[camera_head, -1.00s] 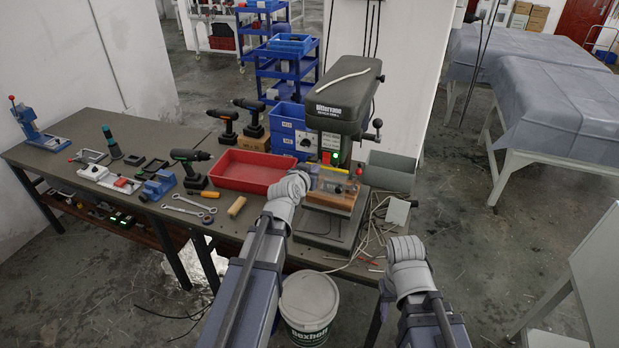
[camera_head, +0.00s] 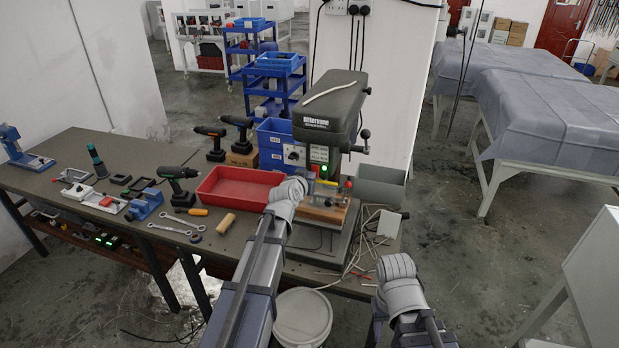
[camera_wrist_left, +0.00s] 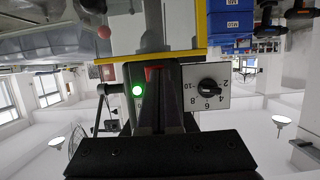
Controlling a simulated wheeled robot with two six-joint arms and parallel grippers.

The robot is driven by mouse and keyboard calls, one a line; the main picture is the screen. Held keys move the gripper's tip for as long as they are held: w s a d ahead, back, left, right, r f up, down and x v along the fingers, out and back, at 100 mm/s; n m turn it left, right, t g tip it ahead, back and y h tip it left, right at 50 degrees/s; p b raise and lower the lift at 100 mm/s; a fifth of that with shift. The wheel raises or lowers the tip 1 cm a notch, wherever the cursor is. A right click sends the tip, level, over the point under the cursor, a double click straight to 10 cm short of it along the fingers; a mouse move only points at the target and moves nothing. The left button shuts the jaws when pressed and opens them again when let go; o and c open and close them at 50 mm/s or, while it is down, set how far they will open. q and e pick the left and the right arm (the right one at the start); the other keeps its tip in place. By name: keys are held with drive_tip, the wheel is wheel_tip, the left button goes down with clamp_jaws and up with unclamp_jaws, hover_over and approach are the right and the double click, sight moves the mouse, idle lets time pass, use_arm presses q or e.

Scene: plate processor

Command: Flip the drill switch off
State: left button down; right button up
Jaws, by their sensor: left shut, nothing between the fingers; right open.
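The dark green drill press (camera_head: 330,110) stands on the bench, with a green light (camera_head: 323,170) lit on its front. In the left wrist view the green light (camera_wrist_left: 137,91) glows beside my fingers, left of a white dial plate with a black knob (camera_wrist_left: 208,87). A red part (camera_wrist_left: 152,72) shows just behind my fingertips, mostly hidden by them. My left gripper (camera_wrist_left: 158,76) is shut and empty, close in front of the drill's control panel; I cannot tell whether it touches. My right gripper (camera_head: 398,264) is low, in front of the bench edge; its fingers are hidden by the wrist.
A red tray (camera_head: 238,188) lies left of the drill, with blue bins (camera_head: 275,140) behind it. A grey bin (camera_head: 380,185) stands to the right. Loose wires (camera_head: 362,240) lie near the drill base. A white bucket (camera_head: 302,318) stands below the bench edge.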

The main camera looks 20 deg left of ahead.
use_arm(q)
drive_tip(key=shift+w, duration=0.15)
drive_tip(key=shift+r+p, duration=0.8)
drive_tip(key=shift+p, duration=0.1)
drive_tip(key=shift+s+d+r, duration=0.1)
drive_tip(key=shift+s+r, duration=0.1)
drive_tip(key=shift+s, duration=0.35)
drive_tip(key=p+v, duration=0.4)
drive_tip(key=v, duration=0.9)
drive_tip(key=shift+p, duration=0.4)
drive_tip(key=shift+a, duration=0.25)
